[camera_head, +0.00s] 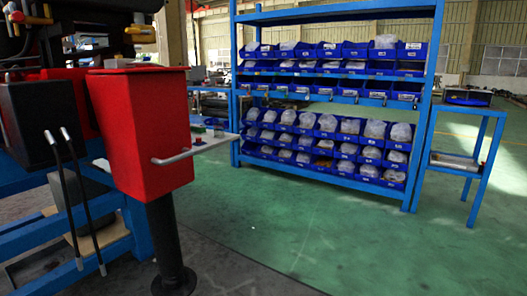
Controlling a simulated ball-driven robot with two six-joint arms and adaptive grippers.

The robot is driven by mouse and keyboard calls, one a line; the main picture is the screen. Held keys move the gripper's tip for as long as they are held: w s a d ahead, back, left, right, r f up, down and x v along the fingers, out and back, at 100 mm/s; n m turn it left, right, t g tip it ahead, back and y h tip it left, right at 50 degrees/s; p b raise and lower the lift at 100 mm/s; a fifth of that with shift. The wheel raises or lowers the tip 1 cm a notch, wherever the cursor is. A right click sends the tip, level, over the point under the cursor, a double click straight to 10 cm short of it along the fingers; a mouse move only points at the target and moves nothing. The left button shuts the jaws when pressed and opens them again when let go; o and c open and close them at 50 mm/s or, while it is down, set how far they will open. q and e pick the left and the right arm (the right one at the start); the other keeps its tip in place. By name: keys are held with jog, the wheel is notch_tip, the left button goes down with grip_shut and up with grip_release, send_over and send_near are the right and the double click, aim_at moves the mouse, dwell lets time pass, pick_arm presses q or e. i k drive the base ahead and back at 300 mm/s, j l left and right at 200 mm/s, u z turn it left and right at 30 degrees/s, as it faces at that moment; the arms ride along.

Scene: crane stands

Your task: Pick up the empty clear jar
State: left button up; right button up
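I cannot make out an empty clear jar in the head view. A blue shelf rack (235,100) holds rows of small blue bins (325,123), many filled with pale or clear-wrapped contents too small to identify. Neither of my grippers shows in the view.
A red box (150,130) with a metal handle stands close on the left, by dark machinery with two black rods (85,200). A blue side stand (485,150) is at right. Green floor (330,225) lies open in the middle.

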aim_at(218, 124)
jog(key=i+l+u, duration=0.1)
jog(key=i+u, duration=0.15)
jog(key=i, duration=0.15)
jog(key=i+l+u, duration=0.2)
jog(key=i, duration=0.2)
jog(key=i+u, duration=0.1)
jog(key=u, duration=0.25)
jog(key=l+u, duration=0.15)
jog(key=u, duration=0.25)
jog(key=i+l+u, duration=0.1)
jog(key=u, duration=0.25)
